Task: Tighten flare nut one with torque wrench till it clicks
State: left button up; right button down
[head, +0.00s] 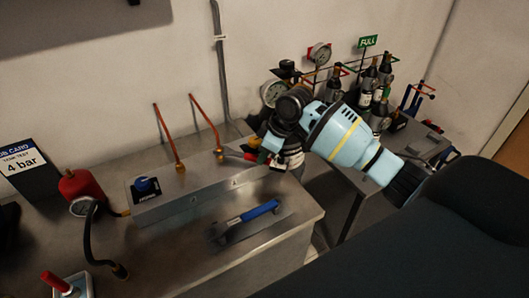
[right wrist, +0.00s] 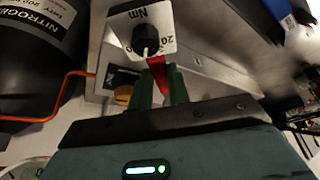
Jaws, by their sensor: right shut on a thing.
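My right gripper (head: 266,154) is at the right end of the metal block, its green fingers (right wrist: 158,92) shut on a red part (right wrist: 157,72). Just beyond that red part in the right wrist view is a plate marked Nm (right wrist: 142,32) with a black pointer knob. In the head view a red piece (head: 237,154) runs from the gripper towards the right copper pipe's foot; whether it touches the nut is unclear. Two copper pipes, left (head: 167,135) and right (head: 205,122), rise from the block; no nut numbers are readable. My left gripper is not in view.
Bottles and gauges (head: 378,80) crowd the back right. A black nitrogen cylinder (right wrist: 40,45) shows in the wrist view.

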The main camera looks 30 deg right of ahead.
aim_at(276, 167)
jog(key=shift+s+a+f+m+t+h, duration=0.15)
jog(key=shift+s+a+m+h, duration=0.15)
jog(key=shift+s+a+m, duration=0.45)
jog(key=shift+s+a+m+t+h, duration=0.15)
jog(key=shift+s+a+m+h, duration=0.25)
jog(key=shift+a+m, duration=0.5)
dwell(1.9)
jog(key=shift+d, duration=0.35)
jog(key=shift+w+d+r+n+y, duration=0.2)
jog(key=shift+w+d+n+y, duration=0.35)
jog(key=shift+d+n, duration=0.25)
dwell(0.5)
jog(key=shift+s, duration=0.1)
jog(key=shift+s+d, duration=0.7)
jog(key=shift+s, duration=0.25)
jog(key=shift+s+d, duration=0.65)
jog(key=shift+s, duration=0.3)
jog(key=shift+r, duration=0.1)
